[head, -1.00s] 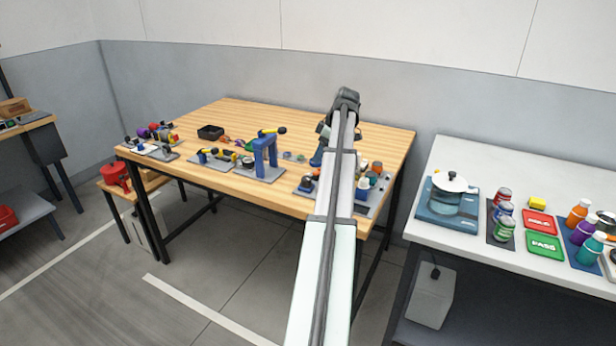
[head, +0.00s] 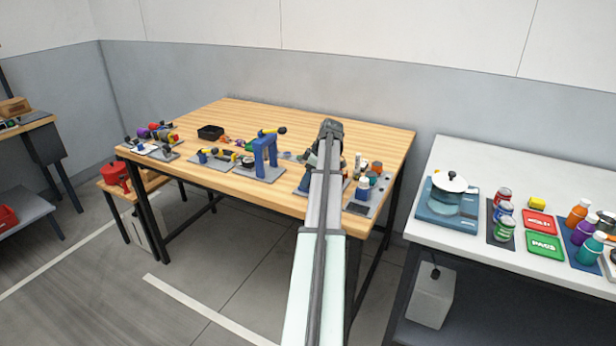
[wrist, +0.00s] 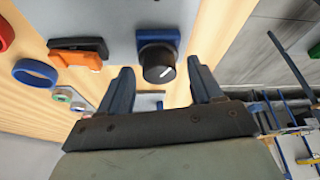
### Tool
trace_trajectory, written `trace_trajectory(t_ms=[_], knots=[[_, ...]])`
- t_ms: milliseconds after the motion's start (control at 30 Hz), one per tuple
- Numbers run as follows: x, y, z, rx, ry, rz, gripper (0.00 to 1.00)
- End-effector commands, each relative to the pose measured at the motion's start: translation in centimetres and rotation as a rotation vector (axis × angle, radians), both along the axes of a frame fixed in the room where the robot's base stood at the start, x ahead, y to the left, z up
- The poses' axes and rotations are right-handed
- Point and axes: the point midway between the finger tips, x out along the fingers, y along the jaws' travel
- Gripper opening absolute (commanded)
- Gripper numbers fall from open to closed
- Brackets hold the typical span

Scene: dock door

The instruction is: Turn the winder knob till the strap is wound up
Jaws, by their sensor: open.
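In the wrist view a round black knob (wrist: 159,67) with a white pointer line is mounted on a blue block (wrist: 158,38) on a grey plate (wrist: 118,18). My gripper (wrist: 160,64) is open, with one dark finger to the left of the knob and one to the right. Gaps show between both fingers and the knob. I cannot make out a strap, so I cannot confirm from the label-free knob that it is the winder's. In the head view my arm hides the knob and most of my gripper.
On the wooden bench (head: 345,135), a blue arch-shaped fixture (head: 264,155) stands left of my arm. In the wrist view an orange-and-black clamp-like part (wrist: 78,53) and a blue ring (wrist: 36,72) lie left of the knob. A white table (head: 410,225) stands to the right.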

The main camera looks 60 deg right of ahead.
Motion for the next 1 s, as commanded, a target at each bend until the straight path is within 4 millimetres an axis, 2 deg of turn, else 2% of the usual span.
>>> trace_trajectory(t_ms=[167, 700, 1000], knots=[[0.01, 0.0, 0.0, 0.0, 0.0, 0.0, 0.63], [0.0, 0.01, 0.02, 0.0, 0.0, 0.0, 0.11], [-0.03, 0.1, 0.02, 0.0, 0.0, -0.034, 0.1]])
